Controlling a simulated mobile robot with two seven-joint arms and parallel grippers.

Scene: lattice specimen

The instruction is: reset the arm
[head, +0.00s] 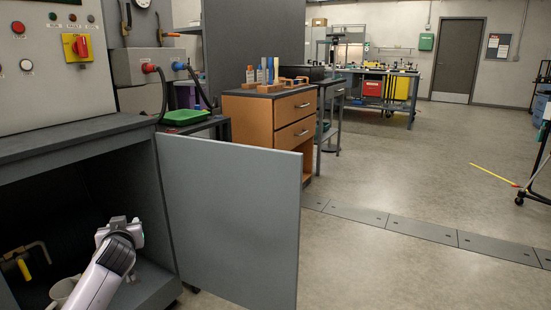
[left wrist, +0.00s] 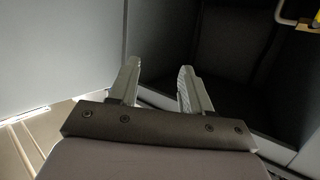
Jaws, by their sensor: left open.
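My left arm reaches in from the bottom left of the head view, at the opening of the grey cabinet (head: 82,136). Its white and grey end is in front of the dark interior, left of the open cabinet door (head: 230,220); its fingers cannot be made out there. In the left wrist view my left gripper (left wrist: 158,84) is open, with two grey fingers apart and nothing between them. The door's panel fills the left of that view and the dark interior lies to the right. My right gripper is in neither view.
A yellow-handled tool (head: 24,268) and a pale mug-like item (head: 62,291) are inside the cabinet, left of my arm. A green tray (head: 185,117) and a wooden drawer unit (head: 265,122) stand behind the door. The floor (head: 400,180) to the right is largely clear.

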